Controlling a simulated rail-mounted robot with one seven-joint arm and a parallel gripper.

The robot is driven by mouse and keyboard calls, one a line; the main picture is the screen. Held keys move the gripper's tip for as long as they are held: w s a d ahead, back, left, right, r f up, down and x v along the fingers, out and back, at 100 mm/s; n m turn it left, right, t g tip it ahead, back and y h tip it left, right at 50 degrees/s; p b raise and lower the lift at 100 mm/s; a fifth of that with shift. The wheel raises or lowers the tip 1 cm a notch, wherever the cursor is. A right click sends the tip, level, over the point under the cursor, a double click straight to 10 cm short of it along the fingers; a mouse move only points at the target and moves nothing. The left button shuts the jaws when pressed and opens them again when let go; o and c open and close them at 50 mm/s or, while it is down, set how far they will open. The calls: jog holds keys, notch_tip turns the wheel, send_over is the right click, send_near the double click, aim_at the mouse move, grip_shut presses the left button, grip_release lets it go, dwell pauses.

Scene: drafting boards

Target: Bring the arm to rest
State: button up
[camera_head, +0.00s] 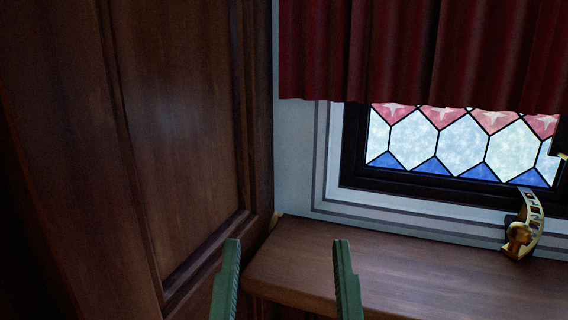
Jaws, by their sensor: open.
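My gripper (287,281) shows at the bottom middle of the head view as two green, ridged fingers. The fingers stand well apart and nothing is between them. They point upward in the picture, in front of the near left end of a wooden ledge (420,272). I cannot tell whether they touch it. The rest of my arm is out of the frame.
A dark wooden panel (180,130) fills the left side. A stained-glass window (430,148) and a red curtain (420,50) are behind the ledge. A curved brass object (519,238) stands at the ledge's right; the ledge's middle is clear.

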notch_tip(320, 180, up, 41)
jog(key=s+p, duration=0.1)
jog(key=p, duration=3.5)
jog(key=shift+a+f+t+p, duration=0.15)
jog(key=shift+a+t+p, duration=0.1)
jog(key=shift+t+p, duration=0.05)
jog(key=shift+f, duration=0.1)
